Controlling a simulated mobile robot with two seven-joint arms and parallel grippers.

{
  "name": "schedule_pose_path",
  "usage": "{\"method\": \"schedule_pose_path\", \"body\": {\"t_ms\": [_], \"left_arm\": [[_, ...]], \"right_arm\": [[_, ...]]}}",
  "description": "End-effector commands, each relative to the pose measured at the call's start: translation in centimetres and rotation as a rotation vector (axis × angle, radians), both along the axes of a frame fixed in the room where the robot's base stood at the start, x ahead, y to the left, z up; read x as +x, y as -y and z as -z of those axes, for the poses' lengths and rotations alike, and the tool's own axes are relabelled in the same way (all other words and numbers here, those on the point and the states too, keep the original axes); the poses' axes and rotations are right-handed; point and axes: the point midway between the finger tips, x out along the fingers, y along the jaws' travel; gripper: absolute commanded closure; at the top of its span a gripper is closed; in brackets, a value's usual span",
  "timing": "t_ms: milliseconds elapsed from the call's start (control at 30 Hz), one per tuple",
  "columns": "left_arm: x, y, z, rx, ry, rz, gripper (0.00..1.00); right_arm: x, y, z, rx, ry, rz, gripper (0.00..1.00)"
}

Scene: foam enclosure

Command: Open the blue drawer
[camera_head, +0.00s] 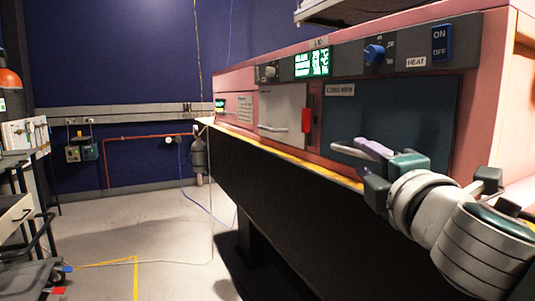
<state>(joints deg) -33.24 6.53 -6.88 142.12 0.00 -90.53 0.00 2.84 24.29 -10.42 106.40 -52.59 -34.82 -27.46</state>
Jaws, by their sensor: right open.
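The blue drawer (415,110) is a dark teal-blue front panel set in the pink cabinet on the right, with a small label at its upper left. It looks closed, flush with the cabinet face. Its pale bar handle (343,152) is low on the panel. My right gripper (368,163) is open at the handle's right end, in front of the panel's lower part. It hides part of the handle and panel, and I cannot tell whether it touches the handle or the bar lies between the fingers. My left gripper is not in view.
A white drawer (283,108) with a red latch (307,120) is left of the blue one. Above are a green display (312,64), a blue knob (374,54) and an ON/OFF switch (440,42). A black base (270,185) stands below. The floor (165,220) at left is mostly clear.

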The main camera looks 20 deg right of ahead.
Motion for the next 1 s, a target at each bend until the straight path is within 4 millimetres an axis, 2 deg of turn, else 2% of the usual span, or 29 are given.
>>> {"method": "schedule_pose_path", "body": {"t_ms": [100,300,667,1000], "left_arm": [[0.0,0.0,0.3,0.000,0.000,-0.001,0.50],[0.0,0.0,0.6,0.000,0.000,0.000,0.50],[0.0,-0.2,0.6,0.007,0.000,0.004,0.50],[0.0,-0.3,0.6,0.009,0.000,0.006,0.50]], "right_arm": [[2.0,0.7,-0.2,-0.001,0.002,0.002,0.55],[4.1,1.3,-0.2,0.001,0.000,0.001,0.55],[4.6,1.5,-0.3,0.001,-0.001,0.000,0.55],[4.6,1.5,-0.3,0.001,-0.001,0.000,0.94]]}}
